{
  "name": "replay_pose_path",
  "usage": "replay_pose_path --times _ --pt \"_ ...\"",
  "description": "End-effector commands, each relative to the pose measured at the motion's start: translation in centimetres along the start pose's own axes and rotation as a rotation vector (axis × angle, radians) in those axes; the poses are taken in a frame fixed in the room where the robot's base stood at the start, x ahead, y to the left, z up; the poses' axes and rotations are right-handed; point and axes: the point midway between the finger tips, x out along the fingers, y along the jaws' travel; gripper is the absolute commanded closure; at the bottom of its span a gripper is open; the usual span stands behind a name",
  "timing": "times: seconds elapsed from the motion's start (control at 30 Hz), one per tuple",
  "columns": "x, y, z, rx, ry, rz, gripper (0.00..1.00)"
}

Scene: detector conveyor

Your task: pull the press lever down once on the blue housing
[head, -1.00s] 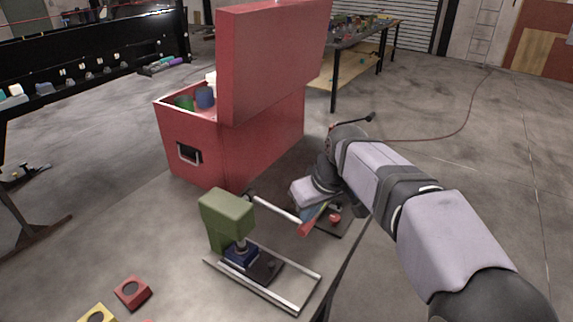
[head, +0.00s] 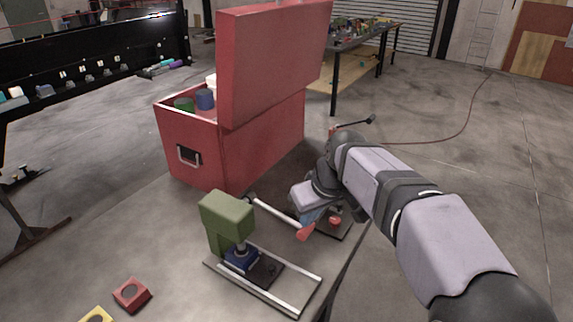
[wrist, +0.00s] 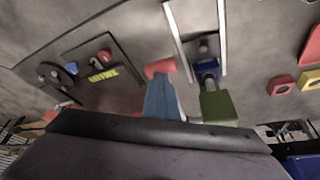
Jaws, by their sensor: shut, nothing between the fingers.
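The press has a green head (head: 227,212) above a blue housing (head: 240,259) at the lower centre. A pale lever bar (head: 272,211) runs beside the head and ends in a red handle (head: 305,232). My gripper (head: 312,217) is shut and empty, its bluish fingers close to the red handle. In the wrist view, my gripper's fingers (wrist: 162,95) point up at the red handle (wrist: 160,67) and hide the bar behind them. Whether they touch it, I cannot tell. The green head (wrist: 217,107) and blue housing (wrist: 207,69) stand to their right.
Two metal rails (head: 306,291) extend from the press. A dark plate (head: 343,230) with a red button (head: 335,220) lies right of the gripper. The open red chest (head: 187,130) stands behind. Red (head: 131,294) and yellow (head: 97,315) blocks lie at lower left.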

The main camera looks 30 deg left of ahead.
Motion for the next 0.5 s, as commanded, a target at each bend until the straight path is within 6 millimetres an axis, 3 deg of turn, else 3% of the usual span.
replay_pose_path --times 0.5 --pt "0.77 -0.08 0.49 0.000 -0.009 -0.003 1.00"
